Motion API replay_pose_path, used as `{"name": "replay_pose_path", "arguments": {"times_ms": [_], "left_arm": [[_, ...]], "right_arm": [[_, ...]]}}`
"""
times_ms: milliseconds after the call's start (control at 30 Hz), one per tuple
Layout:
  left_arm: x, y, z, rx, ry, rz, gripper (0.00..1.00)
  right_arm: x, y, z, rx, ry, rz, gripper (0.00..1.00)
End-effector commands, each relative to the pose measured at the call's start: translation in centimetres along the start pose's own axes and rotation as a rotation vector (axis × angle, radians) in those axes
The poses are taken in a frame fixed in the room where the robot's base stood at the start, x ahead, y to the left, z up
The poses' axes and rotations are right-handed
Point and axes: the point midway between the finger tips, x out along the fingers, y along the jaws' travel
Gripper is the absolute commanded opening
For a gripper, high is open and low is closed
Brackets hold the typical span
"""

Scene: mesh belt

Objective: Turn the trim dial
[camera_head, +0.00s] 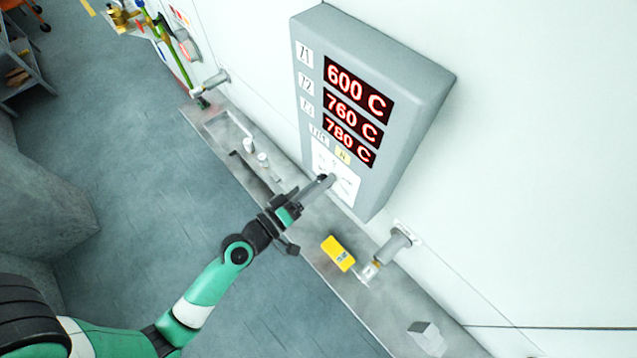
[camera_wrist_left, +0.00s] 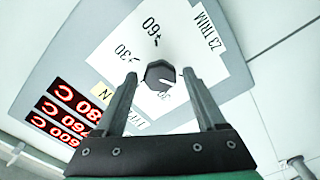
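The trim dial (camera_wrist_left: 160,73) is a dark grey, many-sided knob on a white scale plate (camera_wrist_left: 205,45) marked "Z3 TRIM", "+30" and "+60", upside down in the left wrist view. A light pointer mark shows at its lower right. My left gripper (camera_wrist_left: 160,77) is open, with one finger on each side of the dial in that view; contact cannot be told. In the head view my left gripper (camera_head: 322,184) is at the lower part of the grey display box (camera_head: 415,75), in front of the white plate (camera_head: 348,183). The dial is not clearly visible there. My right gripper is not in view.
Red readouts (camera_head: 357,110) show 600 C, 760 C and 780 C. A metal ledge (camera_head: 318,222) runs below the box, carrying a yellow item (camera_head: 338,253), small white-topped pegs (camera_head: 249,145) and a grey block (camera_head: 427,338). A grey cylinder (camera_head: 393,244) projects from the wall at right.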

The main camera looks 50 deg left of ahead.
Motion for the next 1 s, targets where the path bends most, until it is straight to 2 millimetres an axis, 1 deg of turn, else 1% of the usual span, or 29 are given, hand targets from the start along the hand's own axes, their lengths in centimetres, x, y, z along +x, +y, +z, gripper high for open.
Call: {"name": "replay_pose_path", "arguments": {"times_ms": [400,467,533,667,800,900,1000], "left_arm": [[0.0,0.0,0.0,0.002,-0.001,-0.001,0.81],[-0.2,-0.1,0.1,0.002,-0.001,-0.001,0.81],[-0.9,-0.3,0.2,0.001,-0.002,-0.002,0.81],[-3.2,-0.5,0.3,0.002,0.0,-0.004,0.81],[-6.7,-0.8,0.4,0.001,0.002,-0.005,0.81],[-9.0,-0.7,0.3,0.0,0.003,-0.005,0.81],[-10.6,-0.7,0.2,0.0,0.003,-0.007,0.81]], "right_arm": [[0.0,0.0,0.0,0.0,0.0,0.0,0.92],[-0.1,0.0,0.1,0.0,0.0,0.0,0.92],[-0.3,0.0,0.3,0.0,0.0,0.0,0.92],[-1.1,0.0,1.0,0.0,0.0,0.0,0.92],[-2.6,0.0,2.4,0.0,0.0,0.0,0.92],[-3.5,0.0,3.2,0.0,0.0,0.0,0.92],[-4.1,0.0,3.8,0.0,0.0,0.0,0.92]]}}
